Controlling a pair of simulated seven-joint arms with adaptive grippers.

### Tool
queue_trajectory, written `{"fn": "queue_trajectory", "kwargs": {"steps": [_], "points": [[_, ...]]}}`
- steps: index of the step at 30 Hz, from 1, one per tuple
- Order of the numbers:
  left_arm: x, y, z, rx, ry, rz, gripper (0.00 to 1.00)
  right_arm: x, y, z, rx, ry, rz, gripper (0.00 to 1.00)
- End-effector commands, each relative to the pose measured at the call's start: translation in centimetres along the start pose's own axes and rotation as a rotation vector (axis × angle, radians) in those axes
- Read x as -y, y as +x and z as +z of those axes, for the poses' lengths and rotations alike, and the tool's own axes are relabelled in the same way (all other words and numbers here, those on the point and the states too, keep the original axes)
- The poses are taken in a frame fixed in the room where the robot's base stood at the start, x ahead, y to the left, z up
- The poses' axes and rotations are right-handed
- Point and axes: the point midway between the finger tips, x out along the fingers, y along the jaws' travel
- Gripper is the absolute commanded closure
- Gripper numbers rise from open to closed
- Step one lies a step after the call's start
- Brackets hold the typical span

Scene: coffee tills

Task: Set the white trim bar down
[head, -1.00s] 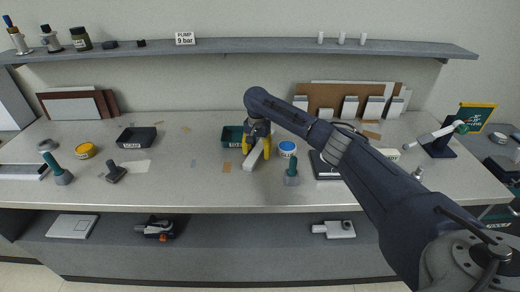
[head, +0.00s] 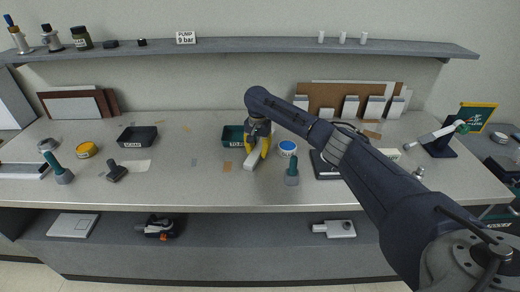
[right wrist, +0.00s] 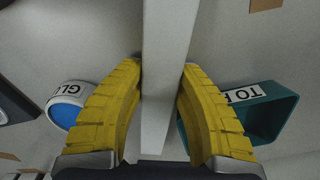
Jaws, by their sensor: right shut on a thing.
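The white trim bar (head: 252,160) is over the middle of the workbench (head: 215,190) in the head view, its near end pointing toward the front edge. My right gripper (head: 258,151) has its yellow fingers shut on it from both sides. In the right wrist view the bar (right wrist: 168,60) runs lengthwise between the fingertips (right wrist: 162,68). I cannot tell whether its underside touches the bench. My left gripper is not in view.
A teal tray (head: 231,142) stands just left of the bar, and a blue and white glue tub (head: 288,148) just right. A teal-handled tool (head: 292,172) stands to the right in front. The bench to the left of the bar is mostly clear.

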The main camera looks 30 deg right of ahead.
Motion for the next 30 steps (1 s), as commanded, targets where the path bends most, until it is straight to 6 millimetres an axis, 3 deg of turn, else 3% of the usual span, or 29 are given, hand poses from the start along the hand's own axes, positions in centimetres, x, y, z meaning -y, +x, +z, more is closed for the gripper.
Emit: {"fn": "queue_trajectory", "kwargs": {"steps": [8, 14, 20, 30], "points": [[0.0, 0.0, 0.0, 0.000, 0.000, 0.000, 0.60, 0.0, -0.6, 0.0, -0.001, -0.001, 0.002, 1.00], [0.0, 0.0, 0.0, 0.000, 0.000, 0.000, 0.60, 0.0, -2.8, -0.1, -0.003, -0.001, -0.001, 1.00], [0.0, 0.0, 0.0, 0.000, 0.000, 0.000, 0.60, 0.0, -6.3, -0.1, -0.003, -0.001, -0.001, 1.00], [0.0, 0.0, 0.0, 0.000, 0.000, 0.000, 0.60, 0.0, -13.7, -0.1, -0.005, 0.000, -0.002, 1.00]]}}
